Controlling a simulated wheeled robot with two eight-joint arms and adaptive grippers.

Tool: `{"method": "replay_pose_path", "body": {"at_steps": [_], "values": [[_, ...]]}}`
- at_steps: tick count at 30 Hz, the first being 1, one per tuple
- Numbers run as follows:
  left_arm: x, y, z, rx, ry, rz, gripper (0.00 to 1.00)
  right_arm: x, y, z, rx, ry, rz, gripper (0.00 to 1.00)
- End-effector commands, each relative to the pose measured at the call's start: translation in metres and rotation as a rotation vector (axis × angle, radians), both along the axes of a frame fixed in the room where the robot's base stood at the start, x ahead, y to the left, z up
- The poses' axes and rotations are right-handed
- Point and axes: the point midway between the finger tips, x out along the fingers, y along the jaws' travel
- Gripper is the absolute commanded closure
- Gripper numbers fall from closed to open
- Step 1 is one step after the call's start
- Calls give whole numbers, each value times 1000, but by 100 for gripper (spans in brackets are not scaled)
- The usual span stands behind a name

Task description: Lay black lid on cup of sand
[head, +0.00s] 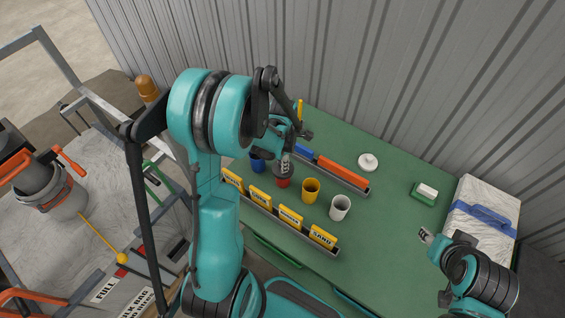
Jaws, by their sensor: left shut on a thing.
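My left gripper (284,166) points down over the red cup (283,183). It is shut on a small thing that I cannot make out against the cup. I cannot pick out the black lid for sure; my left arm covers part of the table. A white cup (340,208) stands upright and uncovered behind the label reading SAND (322,238), to the right of my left gripper. Its contents are too small to tell. My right gripper (427,236) is over the table's right side, apart from the cups; its jaws are too small to read.
A yellow cup (311,190) stands between the red and white cups, and a blue cup (257,164) at the left. A label rail (280,221) runs in front. Behind lie a tray with an orange block (342,173), a white round lid (368,162) and a green-and-white block (425,193).

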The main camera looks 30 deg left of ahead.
Motion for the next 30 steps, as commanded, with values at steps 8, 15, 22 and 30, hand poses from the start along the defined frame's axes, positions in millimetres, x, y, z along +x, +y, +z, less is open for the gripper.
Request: {"method": "replay_pose_path", "body": {"at_steps": [8,15,22,30], "values": [[0,0,-1,0,0,0,59,0,0,-1,0,0,0,60],[0,0,0,0,0,0,59,0,0,0,0,0,0,60],[0,0,21,0,0,0,59,0,0,18,0,0,0,60],[0,0,84,0,0,0,59,0,0,28,0,0,0,60]]}}
